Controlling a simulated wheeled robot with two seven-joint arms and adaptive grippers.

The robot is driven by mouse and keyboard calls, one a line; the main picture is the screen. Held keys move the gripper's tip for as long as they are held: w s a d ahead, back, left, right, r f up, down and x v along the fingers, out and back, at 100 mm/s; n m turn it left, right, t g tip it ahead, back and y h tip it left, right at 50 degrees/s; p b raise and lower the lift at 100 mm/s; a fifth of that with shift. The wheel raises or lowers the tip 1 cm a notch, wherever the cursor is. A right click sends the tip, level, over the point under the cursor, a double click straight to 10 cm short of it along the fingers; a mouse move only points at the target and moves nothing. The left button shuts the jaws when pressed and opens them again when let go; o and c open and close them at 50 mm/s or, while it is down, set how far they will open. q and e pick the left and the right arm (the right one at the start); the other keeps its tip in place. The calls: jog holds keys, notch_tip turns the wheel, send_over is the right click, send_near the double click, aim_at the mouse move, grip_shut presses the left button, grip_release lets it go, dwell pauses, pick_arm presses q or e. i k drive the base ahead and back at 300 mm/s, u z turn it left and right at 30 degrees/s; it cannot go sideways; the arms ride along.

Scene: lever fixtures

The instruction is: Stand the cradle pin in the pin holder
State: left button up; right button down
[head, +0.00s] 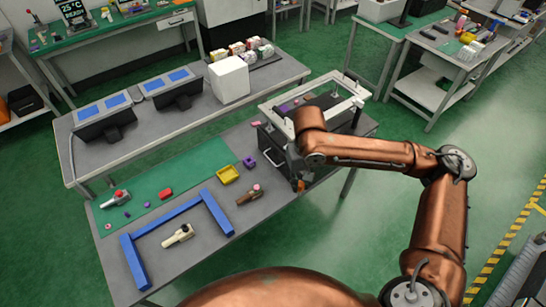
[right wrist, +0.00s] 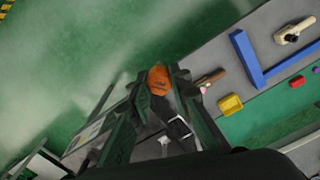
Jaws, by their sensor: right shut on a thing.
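My right gripper (head: 296,178) hangs at the bench's right part, beside a dark box-like fixture (head: 277,150). It is shut on an orange piece (head: 300,186), taken to be the cradle pin. In the right wrist view the piece's rounded orange end (right wrist: 160,78) shows between the dark fingertips (right wrist: 158,92); the rest of it is hidden. A small purple block (head: 249,162), possibly the pin holder, sits on the bench to the left of the gripper, apart from it. I cannot be sure which thing is the holder. My left gripper is out of view.
A yellow tray (head: 228,174) and a brown lever piece with a pink tip (head: 248,194) lie left of my gripper. A blue frame (head: 216,212), a cream lever piece (head: 178,236) and a red block (head: 165,193) lie farther left. A white frame (head: 345,86) stands behind my arm.

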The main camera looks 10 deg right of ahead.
aim_at(250, 165)
jog(key=z, duration=0.2)
jog(key=i, duration=0.6)
jog(key=u, duration=0.55)
jog(key=i, duration=0.6)
jog(key=u, duration=0.6)
